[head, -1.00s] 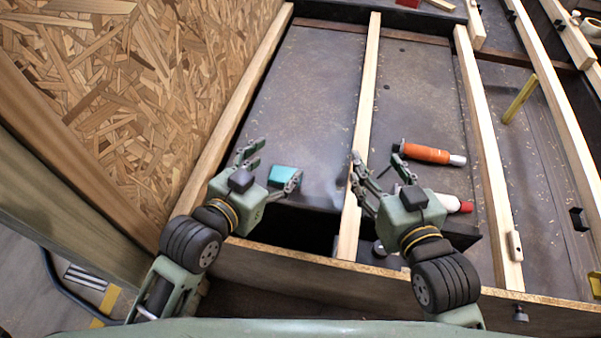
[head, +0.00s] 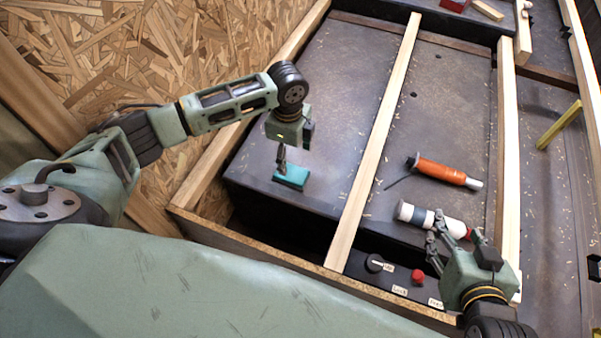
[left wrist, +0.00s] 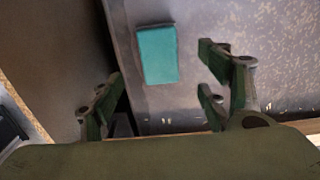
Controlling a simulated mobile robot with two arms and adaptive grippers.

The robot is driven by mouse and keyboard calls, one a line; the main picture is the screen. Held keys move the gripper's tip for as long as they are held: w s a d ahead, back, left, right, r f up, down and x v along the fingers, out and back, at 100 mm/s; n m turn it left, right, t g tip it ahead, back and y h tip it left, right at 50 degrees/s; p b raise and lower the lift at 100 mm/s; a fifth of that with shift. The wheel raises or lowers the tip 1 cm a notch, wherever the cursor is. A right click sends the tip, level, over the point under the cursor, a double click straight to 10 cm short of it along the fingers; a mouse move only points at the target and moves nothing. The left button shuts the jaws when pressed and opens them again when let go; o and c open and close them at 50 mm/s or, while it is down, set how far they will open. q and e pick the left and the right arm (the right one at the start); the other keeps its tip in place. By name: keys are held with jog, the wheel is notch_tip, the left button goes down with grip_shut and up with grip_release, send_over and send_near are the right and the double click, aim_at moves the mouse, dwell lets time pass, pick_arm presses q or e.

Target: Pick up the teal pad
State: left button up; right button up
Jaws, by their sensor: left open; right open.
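The teal pad (head: 293,178) lies flat on the dark metal surface, near its front left edge. In the left wrist view the pad (left wrist: 158,56) sits ahead of the fingers, roughly between their two sides. My left gripper (head: 281,163) points down above the pad in the head view, open and empty; its fingers also show in the left wrist view (left wrist: 160,80). The head view does not make clear how far its tips are from the pad. My right gripper (head: 455,243) is open and empty at the lower right, close to a white bottle.
The white bottle with a red end (head: 430,219) and an orange-handled tool (head: 442,171) lie right of a wooden slat (head: 375,140). A panel with a knob and red button (head: 417,276) is at the front. A chipboard wall (head: 215,40) stands at left.

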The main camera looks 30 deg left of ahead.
aim_at(291, 173)
pick_arm(q)
notch_tip(291, 173, down, 3)
jog(key=shift+r+b, duration=0.2)
jog(key=shift+b, duration=0.2)
notch_tip(291, 173, down, 2)
jog(key=shift+s+d+f+b, duration=0.1)
jog(key=shift+b, duration=0.6)
notch_tip(291, 173, down, 3)
jog(key=shift+r+b, duration=0.15)
jog(key=shift+b, duration=0.45)
pick_arm(e)
jog(key=w+a+r+t+y, duration=0.1)
jog(key=r+t, duration=0.3)
jog(key=r, duration=0.4)
jog(key=w+a+r+t+y, duration=0.2)
jog(key=r+t, duration=0.3)
jog(key=r, duration=0.3)
jog(key=shift+w+a+r, duration=0.15)
jog(key=shift+w+r, duration=0.05)
jog(key=shift+w, duration=0.2)
pick_arm(q)
jog(key=c, duration=1.3)
jog(key=shift+r, duration=0.1)
